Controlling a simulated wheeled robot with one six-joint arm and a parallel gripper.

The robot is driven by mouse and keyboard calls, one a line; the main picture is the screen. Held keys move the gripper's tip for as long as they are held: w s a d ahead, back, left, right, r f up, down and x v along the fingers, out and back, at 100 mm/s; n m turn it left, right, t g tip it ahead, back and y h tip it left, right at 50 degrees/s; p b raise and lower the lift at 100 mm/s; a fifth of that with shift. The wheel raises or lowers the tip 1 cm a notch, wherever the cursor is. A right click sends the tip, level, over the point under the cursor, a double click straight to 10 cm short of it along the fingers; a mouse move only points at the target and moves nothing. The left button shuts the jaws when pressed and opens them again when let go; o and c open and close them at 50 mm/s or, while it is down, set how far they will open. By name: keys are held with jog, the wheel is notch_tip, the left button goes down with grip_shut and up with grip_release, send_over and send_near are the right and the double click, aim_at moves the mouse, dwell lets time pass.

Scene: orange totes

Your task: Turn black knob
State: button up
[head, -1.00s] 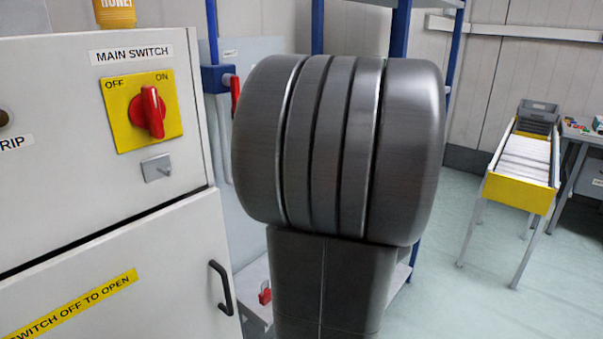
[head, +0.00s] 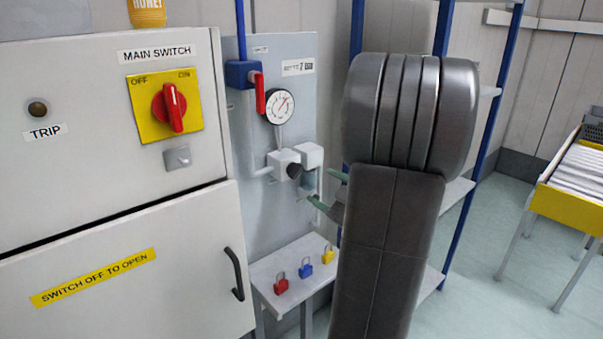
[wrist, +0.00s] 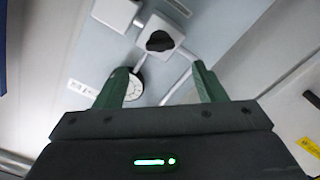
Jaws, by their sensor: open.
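The black knob (head: 294,171) sits on a white valve block on the grey panel, below a round gauge (head: 280,106). In the wrist view the black knob (wrist: 160,41) lies ahead of my gripper (wrist: 160,78), roughly midway between the two green fingers and beyond their tips. The fingers are apart with nothing between them. In the head view my gripper (head: 326,190) is to the right of the knob, close to the panel and apart from the knob. My dark arm hides part of the gripper.
A cabinet with a red main switch (head: 172,107) stands left of the panel. A red lever (head: 260,92) is above the valve. A small shelf (head: 290,268) below holds red, blue and yellow padlocks. Blue rack posts (head: 357,30) stand behind my arm.

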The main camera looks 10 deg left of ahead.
aim_at(299, 173)
jog(key=p+x, duration=0.1)
jog(key=x, duration=0.8)
jog(key=shift+w+a, duration=0.15)
jog(key=shift+a, duration=0.05)
jog(key=c, duration=1)
